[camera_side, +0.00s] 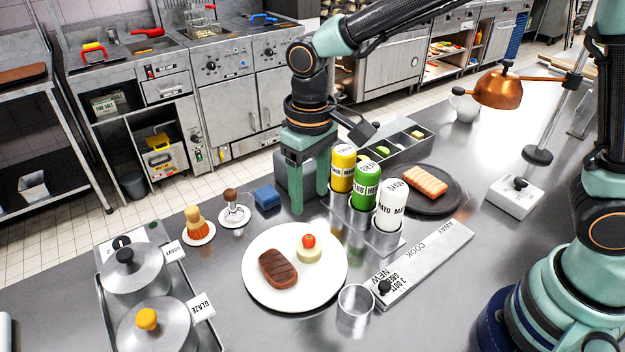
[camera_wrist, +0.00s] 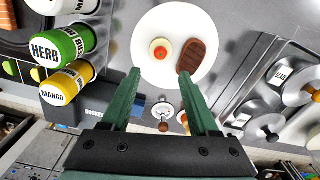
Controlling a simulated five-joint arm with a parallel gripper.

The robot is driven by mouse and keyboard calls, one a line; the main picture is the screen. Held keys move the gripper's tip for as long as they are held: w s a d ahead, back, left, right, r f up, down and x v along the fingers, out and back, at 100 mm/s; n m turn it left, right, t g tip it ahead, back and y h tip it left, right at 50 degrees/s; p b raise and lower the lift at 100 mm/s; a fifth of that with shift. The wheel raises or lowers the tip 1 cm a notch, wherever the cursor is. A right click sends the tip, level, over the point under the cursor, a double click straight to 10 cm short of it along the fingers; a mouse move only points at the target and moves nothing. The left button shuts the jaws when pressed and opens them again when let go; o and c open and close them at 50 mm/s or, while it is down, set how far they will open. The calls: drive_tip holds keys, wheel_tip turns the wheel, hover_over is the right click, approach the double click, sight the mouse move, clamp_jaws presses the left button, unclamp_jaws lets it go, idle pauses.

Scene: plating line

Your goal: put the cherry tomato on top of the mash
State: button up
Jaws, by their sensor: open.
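The cherry tomato (camera_side: 309,241) is small and red and sits on top of the pale round mash (camera_side: 309,254) on a white plate (camera_side: 262,296). A brown grilled steak (camera_side: 278,269) lies beside the mash on the same plate. In the wrist view the tomato (camera_wrist: 161,54) shows near the middle of the mash, with the steak (camera_wrist: 203,55) to its right. My gripper (camera_side: 311,205) is open and empty, pointing down behind the plate, apart from the tomato. Its two green fingers (camera_wrist: 167,88) also frame the near side of the plate in the wrist view.
Yellow, green and white sauce bottles (camera_side: 366,182) stand in a rack right of my gripper. Lidded pots (camera_side: 139,269) are at the left. A blue block (camera_side: 267,197) lies behind the plate.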

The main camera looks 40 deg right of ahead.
drive_tip(key=s+d+r+m+t, duration=0.1)
drive_tip(key=s+d+r, duration=0.3)
drive_tip(key=d, duration=0.5)
drive_tip(key=s+d+r+m+t, duration=0.1)
drive_tip(key=s+d+r+t, duration=0.2)
drive_tip(key=d+r, duration=0.3)
drive_tip(key=d+t, duration=0.1)
drive_tip(key=d, duration=0.2)
drive_tip(key=shift+s+d+t, duration=0.2)
drive_tip(key=shift+s+t, duration=0.1)
drive_tip(key=shift+s, duration=0.1)
drive_tip(key=shift+w, duration=0.1)
